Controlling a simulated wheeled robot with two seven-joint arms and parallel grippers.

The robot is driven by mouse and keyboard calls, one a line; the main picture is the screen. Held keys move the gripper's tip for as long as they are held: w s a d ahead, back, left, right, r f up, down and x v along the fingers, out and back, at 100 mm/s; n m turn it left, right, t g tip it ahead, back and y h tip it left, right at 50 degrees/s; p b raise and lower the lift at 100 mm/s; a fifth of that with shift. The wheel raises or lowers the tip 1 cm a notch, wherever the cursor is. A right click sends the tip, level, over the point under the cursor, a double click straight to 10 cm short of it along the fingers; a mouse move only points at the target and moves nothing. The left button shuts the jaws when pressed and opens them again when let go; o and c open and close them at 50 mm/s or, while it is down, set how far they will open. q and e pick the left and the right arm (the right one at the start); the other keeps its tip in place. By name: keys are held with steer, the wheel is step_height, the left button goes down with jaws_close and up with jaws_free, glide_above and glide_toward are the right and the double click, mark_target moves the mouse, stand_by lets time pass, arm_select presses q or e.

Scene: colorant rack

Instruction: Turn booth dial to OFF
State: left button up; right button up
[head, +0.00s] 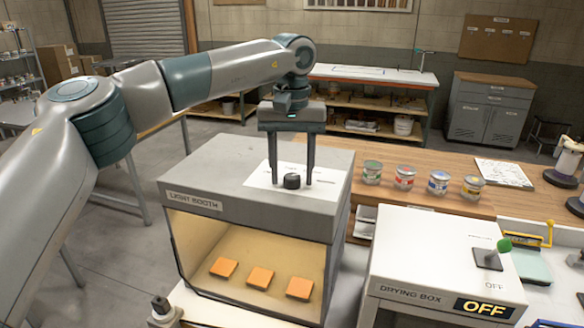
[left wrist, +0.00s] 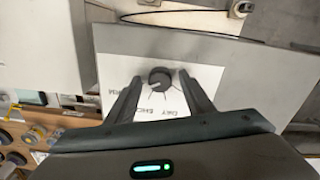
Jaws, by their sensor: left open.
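The light booth (head: 190,203) is a grey box with an open front and a warm-lit inside. On its top lies a white label plate (head: 258,180) with the black dial (head: 291,181). The dial also shows in the left wrist view (left wrist: 160,77), with printed words around it that I can read only in part. My left gripper (head: 292,176) points down over the booth top, open, with one finger on each side of the dial. In the left wrist view the fingers appear apart from the knob; contact is hard to tell. My right gripper is not in view.
Several orange tiles (head: 260,278) lie inside the booth. A drying box (head: 425,262) with a green-tipped lever (head: 504,245) and an OFF display stands to the right. Several paint cans (head: 405,178) stand on the wooden bench behind. The booth top around the dial is otherwise clear.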

arm_select(q)
steer(key=shift+c, duration=0.6)
steer(key=c, duration=0.9)
